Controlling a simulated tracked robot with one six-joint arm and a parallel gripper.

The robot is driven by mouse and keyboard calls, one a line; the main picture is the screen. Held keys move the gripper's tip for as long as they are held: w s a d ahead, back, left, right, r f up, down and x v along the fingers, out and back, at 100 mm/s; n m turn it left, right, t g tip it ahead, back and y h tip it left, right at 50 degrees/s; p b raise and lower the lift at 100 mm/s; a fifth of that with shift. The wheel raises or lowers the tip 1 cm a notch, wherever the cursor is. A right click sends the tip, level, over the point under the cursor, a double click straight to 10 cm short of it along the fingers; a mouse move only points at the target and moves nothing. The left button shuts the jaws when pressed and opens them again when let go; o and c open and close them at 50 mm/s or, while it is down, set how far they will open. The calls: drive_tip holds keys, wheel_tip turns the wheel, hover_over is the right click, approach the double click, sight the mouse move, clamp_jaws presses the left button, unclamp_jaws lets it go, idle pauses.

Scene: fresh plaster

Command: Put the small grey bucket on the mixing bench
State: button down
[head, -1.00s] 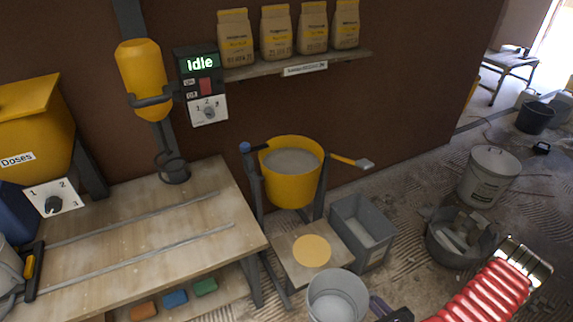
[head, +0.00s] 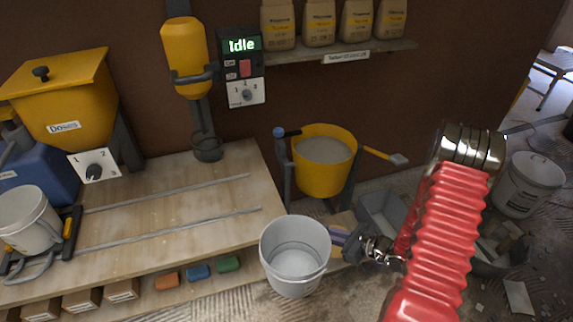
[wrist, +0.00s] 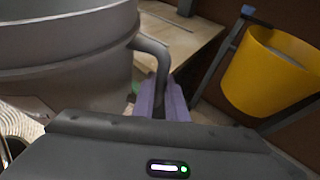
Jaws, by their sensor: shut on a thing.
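The small grey bucket (head: 294,258) hangs upright in my gripper (head: 345,240), in front of the mixing bench's right front corner in the head view. It looks empty inside. In the wrist view the bucket (wrist: 70,50) fills the upper left, and my gripper's purple fingers (wrist: 163,100) are shut on its curved grey handle. The mixing bench (head: 180,200) has a wooden top with two metal rails; its middle is bare. The bench top (wrist: 178,38) also shows behind the bucket in the wrist view.
A yellow mixing tub (head: 322,165) on a stand is right of the bench. A white-grey bucket (head: 28,220) stands at the bench's left end, below a yellow doses hopper (head: 65,95). A ring holder (head: 208,147) is at the back. Coloured blocks (head: 198,271) lie on the lower shelf.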

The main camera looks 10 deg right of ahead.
sight(297, 223)
drive_tip(key=w+a+r+n, duration=0.1)
drive_tip(key=a+r, duration=0.1)
drive_tip(key=a, duration=0.1)
drive_tip(key=w+a+r+n+g+y, duration=0.1)
drive_tip(key=a, duration=0.3)
drive_tip(key=a+r+g+y, duration=0.1)
drive_tip(key=a+r, duration=0.1)
drive_tip(key=a, duration=0.1)
drive_tip(key=shift+w+a+r+n, duration=0.25)
drive_tip(key=shift+w+r+n, duration=0.05)
drive_tip(key=shift+w+n, duration=0.1)
drive_tip(key=shift+a+r+g, duration=0.1)
drive_tip(key=shift+a+g, duration=0.2)
drive_tip(key=shift+g, duration=0.1)
